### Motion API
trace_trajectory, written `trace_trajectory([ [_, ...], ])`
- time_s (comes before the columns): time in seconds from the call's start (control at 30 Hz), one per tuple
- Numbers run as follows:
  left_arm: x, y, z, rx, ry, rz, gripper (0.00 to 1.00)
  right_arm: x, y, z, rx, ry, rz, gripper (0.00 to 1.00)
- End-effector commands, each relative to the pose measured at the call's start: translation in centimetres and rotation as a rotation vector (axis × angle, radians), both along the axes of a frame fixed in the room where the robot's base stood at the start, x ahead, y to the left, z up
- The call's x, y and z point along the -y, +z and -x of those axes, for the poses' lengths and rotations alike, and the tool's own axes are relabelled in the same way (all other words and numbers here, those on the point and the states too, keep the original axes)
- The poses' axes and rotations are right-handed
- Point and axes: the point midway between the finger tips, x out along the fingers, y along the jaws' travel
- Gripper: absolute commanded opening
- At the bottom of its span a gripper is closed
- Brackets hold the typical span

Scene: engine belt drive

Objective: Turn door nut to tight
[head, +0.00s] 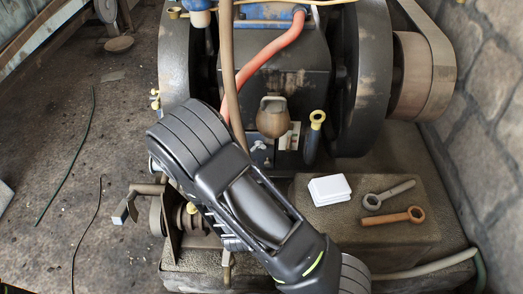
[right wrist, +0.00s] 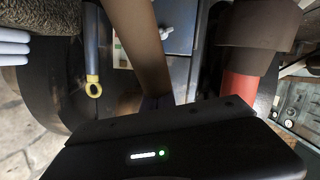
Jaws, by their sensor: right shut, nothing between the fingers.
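In the head view a small grey wing-shaped nut (head: 258,147) sits on the blue-grey door panel (head: 264,158) low on the engine's front. The right wrist view also shows the nut (right wrist: 165,33), on the grey panel (right wrist: 181,22) beside a brown hose. My right arm crosses the head view from the lower right, and its end is just left of the nut. The housing of my right gripper (right wrist: 170,145) fills the bottom of the right wrist view. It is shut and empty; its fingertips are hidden. My left gripper is not in view.
Two dark flywheels (head: 364,75) flank the engine. A red hose (head: 262,58) and a brown hose (head: 226,65) run down its front. A yellow-ringed rod (head: 317,120) is right of the panel. A white box (head: 329,190) and two eye bolts (head: 392,217) lie on the block.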

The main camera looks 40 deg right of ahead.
Motion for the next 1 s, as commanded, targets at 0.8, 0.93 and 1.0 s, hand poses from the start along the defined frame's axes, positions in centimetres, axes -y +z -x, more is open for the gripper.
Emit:
trace_trajectory([
  [0.8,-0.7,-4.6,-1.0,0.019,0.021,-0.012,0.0,10.3,-5.9,-10.6,-0.005,0.0,0.001,0.0],
  [0.93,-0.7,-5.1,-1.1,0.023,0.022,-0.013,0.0,10.6,-6.9,-10.4,-0.002,0.001,0.002,0.0],
  [1.0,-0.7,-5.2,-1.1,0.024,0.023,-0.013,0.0,10.6,-7.2,-10.3,-0.001,0.0,0.001,0.0],
])
